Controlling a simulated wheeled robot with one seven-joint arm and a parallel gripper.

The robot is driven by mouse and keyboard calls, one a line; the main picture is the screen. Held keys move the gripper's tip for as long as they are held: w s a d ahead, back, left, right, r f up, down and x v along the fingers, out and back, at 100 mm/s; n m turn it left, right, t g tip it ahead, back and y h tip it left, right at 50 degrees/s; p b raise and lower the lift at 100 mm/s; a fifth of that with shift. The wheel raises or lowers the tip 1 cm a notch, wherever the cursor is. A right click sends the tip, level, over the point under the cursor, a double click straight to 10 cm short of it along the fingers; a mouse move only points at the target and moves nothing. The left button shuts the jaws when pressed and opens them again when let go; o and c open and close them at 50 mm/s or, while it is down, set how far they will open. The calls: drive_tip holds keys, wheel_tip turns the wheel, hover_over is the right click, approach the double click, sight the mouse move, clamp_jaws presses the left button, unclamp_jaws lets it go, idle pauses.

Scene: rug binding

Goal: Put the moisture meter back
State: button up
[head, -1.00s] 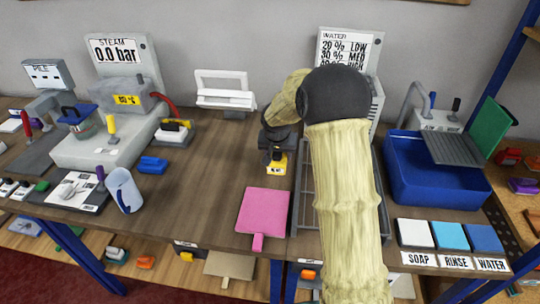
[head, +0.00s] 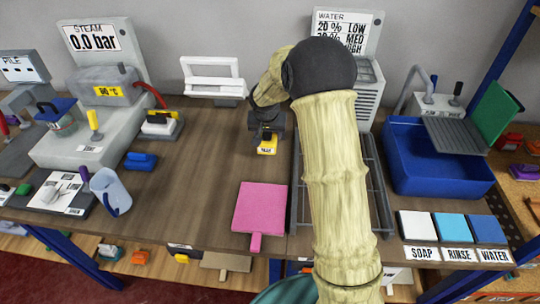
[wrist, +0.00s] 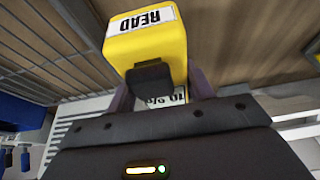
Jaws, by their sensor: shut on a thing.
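The moisture meter is a yellow block (head: 267,147) with a dark part and a white READ label, held at the end of my arm in the head view. In the wrist view the yellow meter (wrist: 145,38) sits between the jaws, with a partly hidden readout below its dark knob. My gripper (head: 265,132) is shut on it, over the back middle of the table, left of the wire rack. The meter's height above the wood is hard to tell. A WATER board (head: 346,32) listing percent levels stands at the back, partly covered by my arm.
A white stand (head: 213,80) is behind on the left, and a pink pad (head: 260,208) lies in front. The dark wire rack (head: 372,170) and blue basin (head: 435,170) are to the right. Bare wood (head: 205,165) lies left of my gripper.

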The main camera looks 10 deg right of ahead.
hover_over(269, 159)
drive_tip(key=f, duration=0.4)
drive_tip(key=shift+s+a+f, duration=0.1)
drive_tip(key=shift+s+f, duration=0.1)
drive_tip(key=shift+f, duration=0.15)
drive_tip(key=shift+w+f, duration=0.1)
drive_tip(key=shift+f, duration=0.1)
drive_tip(key=shift+f+p, duration=0.3)
drive_tip(key=shift+f, duration=1.55)
drive_tip(key=shift+f, duration=0.1)
drive_tip(key=o, duration=1.2)
